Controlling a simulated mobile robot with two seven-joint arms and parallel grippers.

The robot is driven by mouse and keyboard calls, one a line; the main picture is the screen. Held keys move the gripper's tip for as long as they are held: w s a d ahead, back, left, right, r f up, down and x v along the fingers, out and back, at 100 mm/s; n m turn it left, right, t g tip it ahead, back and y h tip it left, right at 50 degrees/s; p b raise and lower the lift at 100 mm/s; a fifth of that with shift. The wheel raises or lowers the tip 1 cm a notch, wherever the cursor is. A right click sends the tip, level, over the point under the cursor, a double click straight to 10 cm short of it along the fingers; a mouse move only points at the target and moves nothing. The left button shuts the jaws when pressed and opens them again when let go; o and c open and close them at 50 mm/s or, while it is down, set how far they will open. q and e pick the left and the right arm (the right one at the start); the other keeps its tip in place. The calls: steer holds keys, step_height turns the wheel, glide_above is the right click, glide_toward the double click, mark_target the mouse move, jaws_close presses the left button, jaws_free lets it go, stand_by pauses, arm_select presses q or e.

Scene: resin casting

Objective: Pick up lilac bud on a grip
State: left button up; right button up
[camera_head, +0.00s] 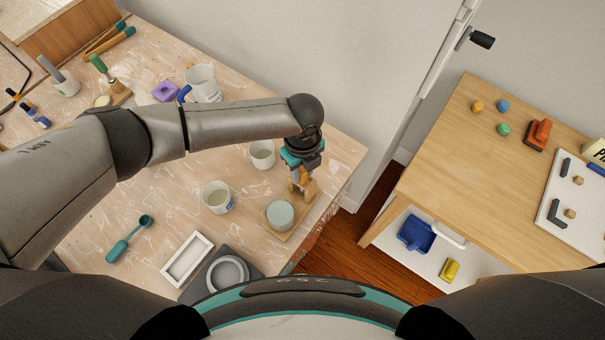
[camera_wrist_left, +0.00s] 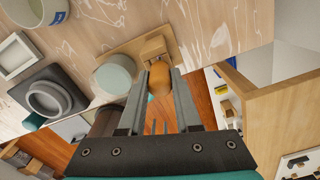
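An orange-brown grip (camera_head: 304,175) stands at a wooden block on a small wooden board (camera_head: 312,206), near the table's right edge. A pale blue-green round piece (camera_head: 280,214) sits on the same board and also shows in the wrist view (camera_wrist_left: 115,73). My left gripper (camera_head: 301,168) is above the board, pointing down. In the left wrist view its two fingers (camera_wrist_left: 160,88) flank the orange-brown grip (camera_wrist_left: 160,80); whether they press on it is unclear. My right gripper is not in view.
White cups (camera_head: 262,154) (camera_head: 217,197) stand close to the gripper on the left. A white frame (camera_head: 188,259) and a grey round mould (camera_head: 228,273) lie near the front. A purple block (camera_head: 165,91) lies further back. A second table (camera_head: 470,170) is at the right, past a gap.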

arm_select(q)
jaws_close()
steer(key=shift+r, duration=0.1)
step_height(320, 180, up, 20)
steer(key=p, duration=0.2)
stand_by(0.6)
